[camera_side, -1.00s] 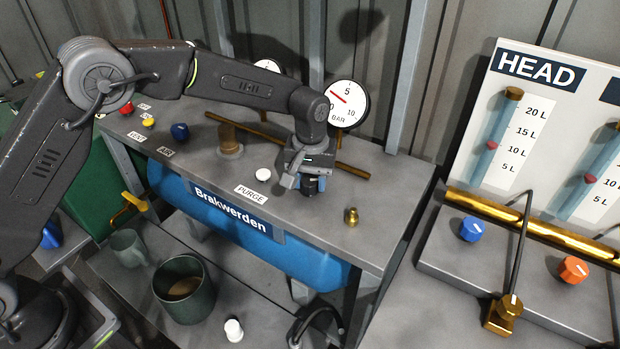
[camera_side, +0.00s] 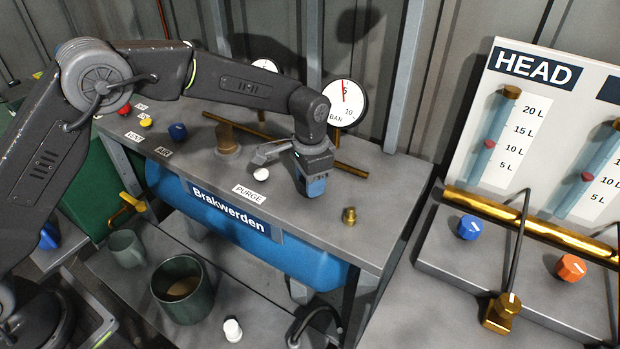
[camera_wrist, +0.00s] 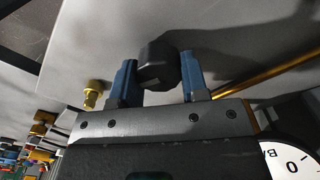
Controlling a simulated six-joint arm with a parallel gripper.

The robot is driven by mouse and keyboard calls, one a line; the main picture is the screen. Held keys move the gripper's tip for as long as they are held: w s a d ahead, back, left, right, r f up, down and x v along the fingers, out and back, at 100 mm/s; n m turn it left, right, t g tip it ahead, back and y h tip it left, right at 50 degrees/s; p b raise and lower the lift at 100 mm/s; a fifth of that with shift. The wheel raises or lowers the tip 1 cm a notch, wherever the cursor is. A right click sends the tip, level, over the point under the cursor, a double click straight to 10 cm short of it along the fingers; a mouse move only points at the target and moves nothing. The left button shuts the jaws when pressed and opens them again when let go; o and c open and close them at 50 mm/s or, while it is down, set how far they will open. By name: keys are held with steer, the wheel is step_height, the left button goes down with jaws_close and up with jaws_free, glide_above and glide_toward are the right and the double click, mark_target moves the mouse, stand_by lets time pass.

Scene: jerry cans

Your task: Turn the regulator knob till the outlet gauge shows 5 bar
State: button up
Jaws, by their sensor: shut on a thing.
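The outlet gauge (camera_side: 357,100), a white dial marked BAR, stands at the back of the bench. Its red needle points almost straight up, over or right beside the 5; the exact reading is hard to tell. The black faceted regulator knob (camera_wrist: 158,68) sits between the blue fingers of my gripper (camera_wrist: 158,58) in the wrist view. My gripper is shut on it, one finger on each side. In the side view my gripper (camera_side: 313,188) points down at the bench top, and its fingers and body hide the knob.
A brass fitting (camera_side: 349,215) stands to the right of my gripper. A white PURGE button (camera_side: 261,174) is close on the left. A brass pipe (camera_side: 350,170) runs behind. A second gauge (camera_side: 265,65) is partly hidden by my arm.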

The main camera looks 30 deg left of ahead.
steer(key=m, duration=0.4)
steer(key=shift+m, duration=0.4)
stand_by(0.4)
steer(key=o, duration=0.9)
steer(key=shift+o, duration=0.2)
step_height(320, 180, up, 14)
steer(key=shift+s, duration=0.1)
